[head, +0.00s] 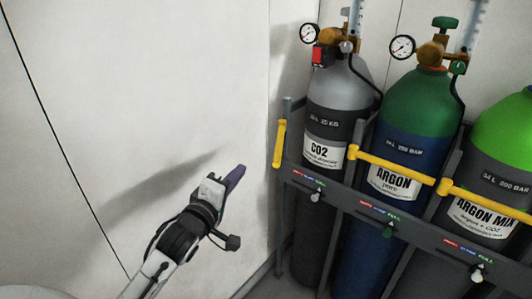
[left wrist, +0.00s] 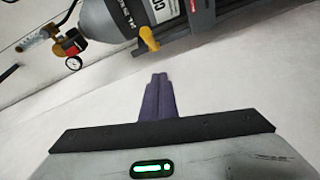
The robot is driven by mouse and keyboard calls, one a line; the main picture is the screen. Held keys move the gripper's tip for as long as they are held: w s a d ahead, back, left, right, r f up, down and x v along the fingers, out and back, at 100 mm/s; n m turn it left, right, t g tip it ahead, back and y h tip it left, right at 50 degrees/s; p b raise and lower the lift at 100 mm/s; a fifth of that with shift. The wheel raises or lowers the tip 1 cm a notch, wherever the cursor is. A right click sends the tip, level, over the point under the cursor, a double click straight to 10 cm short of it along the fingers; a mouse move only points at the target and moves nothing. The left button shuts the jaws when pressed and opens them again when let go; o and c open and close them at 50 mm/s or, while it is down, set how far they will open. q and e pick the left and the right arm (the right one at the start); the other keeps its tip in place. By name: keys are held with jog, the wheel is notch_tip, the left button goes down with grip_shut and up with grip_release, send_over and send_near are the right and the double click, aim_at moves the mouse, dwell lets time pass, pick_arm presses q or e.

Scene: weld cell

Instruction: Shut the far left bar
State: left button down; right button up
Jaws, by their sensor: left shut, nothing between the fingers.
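The far left bar (head: 279,143) is a short yellow bar at the left post of the rack. It does not cross the front of the grey CO2 cylinder (head: 323,122), so it stands open. In the left wrist view a yellow end of it (left wrist: 149,40) shows beyond my fingertips, beside the cylinder. My left gripper (head: 236,176) is to the left of the bar, apart from it, in front of the white wall. Its purple fingers are shut and empty, and they show in the left wrist view (left wrist: 159,78) too. My right gripper is not in view.
Two other yellow bars cross in front of the blue-and-green argon cylinder (head: 403,135) and the argon mix cylinder (head: 490,180). The grey rack rail (head: 345,203) runs below them. Gauges and valves top the cylinders. The wall (head: 140,90) bounds the left; space before it is free.

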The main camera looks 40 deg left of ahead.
pick_arm(q)
jog(key=r, duration=0.1)
send_near(280, 143)
jog(key=shift+n, duration=0.3)
jog(key=shift+w+a+f, duration=0.3)
jog(key=shift+w+a, duration=0.4)
jog(key=shift+w, duration=0.1)
jog(key=shift+w+a+f, duration=0.35)
jog(key=shift+w+a, duration=0.3)
jog(key=shift+w, duration=0.15)
